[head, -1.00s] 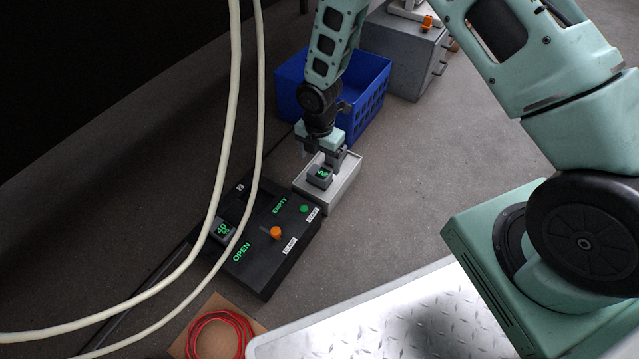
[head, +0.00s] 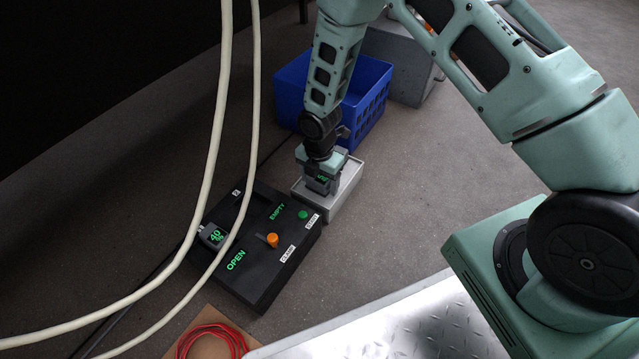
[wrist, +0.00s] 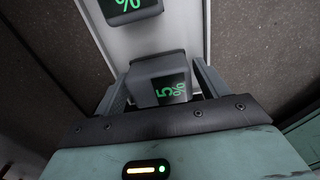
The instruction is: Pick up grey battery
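A grey battery (wrist: 158,78) with a green "5%" display stands in the light grey tray (head: 346,201). In the head view the battery (head: 321,180) shows between the fingers of my gripper (head: 320,184). In the wrist view my gripper (wrist: 165,88) has one finger on each side of the battery, with narrow gaps that look open. Whether a finger touches it is hard to tell. A second dark grey battery (wrist: 128,10) with a green "%" sign is in the tray beyond it, partly cut off by the frame.
A black box (head: 258,268) with green "OPEN" and "EMPTY" text, an orange knob (head: 272,240) and a "40%" battery (head: 213,236) lies left of the tray. A blue crate (head: 365,112) is behind. Pale cables hang at left; red cable (head: 210,341) lies in front.

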